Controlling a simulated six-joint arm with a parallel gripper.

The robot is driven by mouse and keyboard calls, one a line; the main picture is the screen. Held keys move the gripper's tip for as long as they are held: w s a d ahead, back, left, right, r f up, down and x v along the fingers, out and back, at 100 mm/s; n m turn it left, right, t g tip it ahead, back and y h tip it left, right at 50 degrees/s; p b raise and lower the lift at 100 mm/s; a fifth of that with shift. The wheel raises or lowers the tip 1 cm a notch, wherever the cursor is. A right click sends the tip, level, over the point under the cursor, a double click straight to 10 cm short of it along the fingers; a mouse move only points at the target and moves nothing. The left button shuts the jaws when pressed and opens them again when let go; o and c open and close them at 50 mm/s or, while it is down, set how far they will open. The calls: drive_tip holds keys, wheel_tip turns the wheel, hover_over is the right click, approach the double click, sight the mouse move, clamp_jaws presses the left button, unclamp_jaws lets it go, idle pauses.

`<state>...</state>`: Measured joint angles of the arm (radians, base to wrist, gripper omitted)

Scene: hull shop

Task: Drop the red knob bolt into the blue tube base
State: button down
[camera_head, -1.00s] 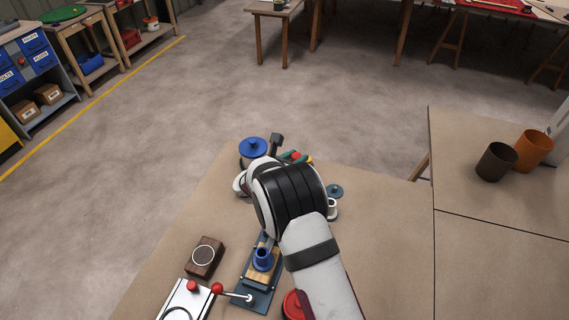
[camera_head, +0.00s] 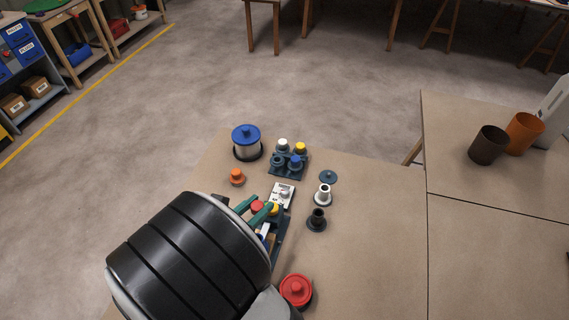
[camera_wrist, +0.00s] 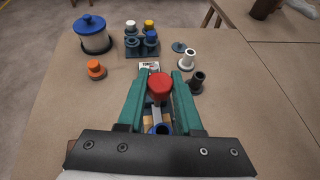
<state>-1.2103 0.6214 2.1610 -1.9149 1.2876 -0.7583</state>
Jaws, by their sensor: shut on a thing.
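The red knob bolt (camera_wrist: 160,86) is between the green fingers of my gripper (camera_wrist: 161,92), which is shut on it. The blue tube base (camera_wrist: 161,129) shows between the fingers in the wrist view, lower in the picture than the knob and partly covered by my gripper's dark body. In the head view my wrist covers most of that area. I cannot tell the gap between bolt and tube.
A dark rack with white, yellow and blue knobs (camera_head: 288,160) and a blue-lidded jar (camera_head: 247,143) stand beyond. An orange knob (camera_head: 237,177), white collar (camera_head: 323,195), black collar (camera_head: 316,220) and red-topped piece (camera_head: 296,291) stand nearby.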

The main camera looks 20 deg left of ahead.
drive_tip(key=shift+s+d+f, duration=0.1)
drive_tip(key=shift+s+f, duration=0.45)
drive_tip(key=shift+f, duration=0.35)
drive_tip(key=shift+s+d+f, duration=0.1)
drive_tip(key=shift+s+f, duration=0.5)
drive_tip(key=shift+f, duration=0.35)
drive_tip(key=shift+s+d+f, duration=0.1)
drive_tip(key=shift+s+f, duration=0.45)
drive_tip(key=shift+f, duration=0.35)
drive_tip(key=shift+f, duration=0.5)
drive_tip(key=c, duration=0.8)
unclamp_jaws()
drive_tip(key=shift+c, duration=0.2)
drive_tip(key=v, duration=1.1)
